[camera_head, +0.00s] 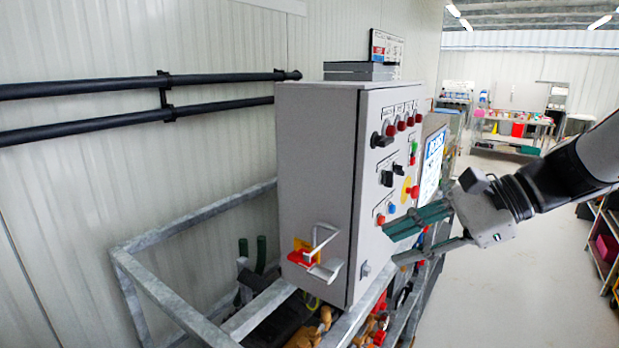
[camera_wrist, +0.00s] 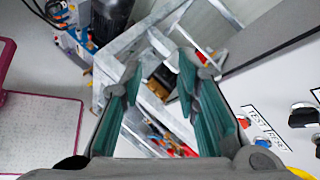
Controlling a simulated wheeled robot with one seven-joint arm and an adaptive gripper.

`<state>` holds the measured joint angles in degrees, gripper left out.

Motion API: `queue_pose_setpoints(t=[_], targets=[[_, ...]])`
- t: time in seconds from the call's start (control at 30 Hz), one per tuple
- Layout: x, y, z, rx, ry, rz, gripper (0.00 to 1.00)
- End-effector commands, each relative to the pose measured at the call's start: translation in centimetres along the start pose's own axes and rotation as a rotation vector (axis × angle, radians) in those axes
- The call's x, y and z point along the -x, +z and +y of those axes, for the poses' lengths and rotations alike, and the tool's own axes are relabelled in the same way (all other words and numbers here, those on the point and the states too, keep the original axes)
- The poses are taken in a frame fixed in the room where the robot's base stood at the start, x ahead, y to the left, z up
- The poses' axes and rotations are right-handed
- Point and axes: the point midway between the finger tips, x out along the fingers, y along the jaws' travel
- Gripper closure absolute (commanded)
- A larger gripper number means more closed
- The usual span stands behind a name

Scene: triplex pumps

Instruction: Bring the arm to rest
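My gripper (camera_head: 402,243) is at the right of the head view, in front of the control panel face of a grey cabinet (camera_head: 318,180). Its two green-padded fingers point left toward the panel's lower part. In the wrist view my gripper (camera_wrist: 157,80) has its fingers spread with a clear gap and nothing between them. I cannot tell whether a fingertip touches the panel.
The panel carries red lamps (camera_head: 402,125), a yellow-ringed red button (camera_head: 414,191) and black switches (camera_head: 386,178). A grey metal frame (camera_head: 150,283) surrounds the cabinet's base. Black pipes (camera_head: 120,88) run along the wall. Open floor (camera_head: 520,285) lies at right, with shelves (camera_head: 602,240) beyond.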

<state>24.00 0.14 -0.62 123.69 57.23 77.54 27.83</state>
Motion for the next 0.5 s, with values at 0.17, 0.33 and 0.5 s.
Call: queue_pose_setpoints(t=[0.17,0.33,0.5], targets=[[-0.9,1.6,6.0,0.364,0.195,0.214,0.71],[0.1,1.3,10.4,0.733,0.366,0.408,0.71],[2.0,0.4,12.9,1.098,0.516,0.589,0.71]])
